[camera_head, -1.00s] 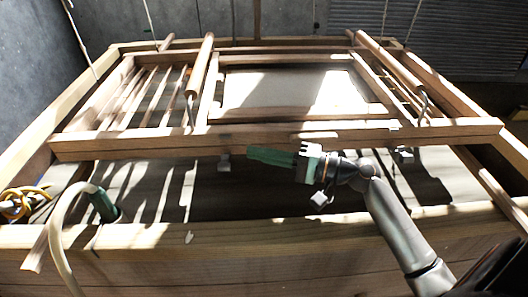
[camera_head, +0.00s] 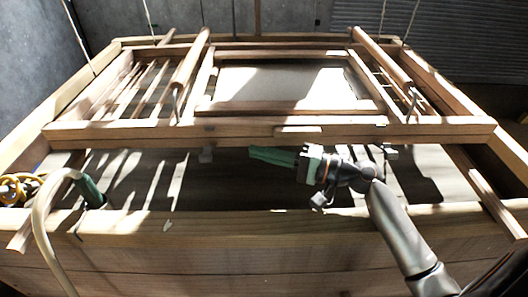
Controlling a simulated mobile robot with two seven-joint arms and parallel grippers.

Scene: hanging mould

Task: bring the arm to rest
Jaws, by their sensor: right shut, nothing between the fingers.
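My right gripper (camera_head: 272,156) has green fingers and is shut with nothing between them. It points left in the head view. It appears just on the near side of the hanging mould's front bar, over the vat; I cannot tell the exact gap. My right arm reaches in from the lower right. The wooden mould (camera_head: 240,133) hangs on cords above the vat, with a pale rectangular panel (camera_head: 290,86) in its middle. My left gripper is not in view.
A pale hose (camera_head: 42,220) with a green end (camera_head: 92,193) hooks over the wall at the left. Yellow coiled cord (camera_head: 14,188) lies at the far left. Cords (camera_head: 80,38) hang from above.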

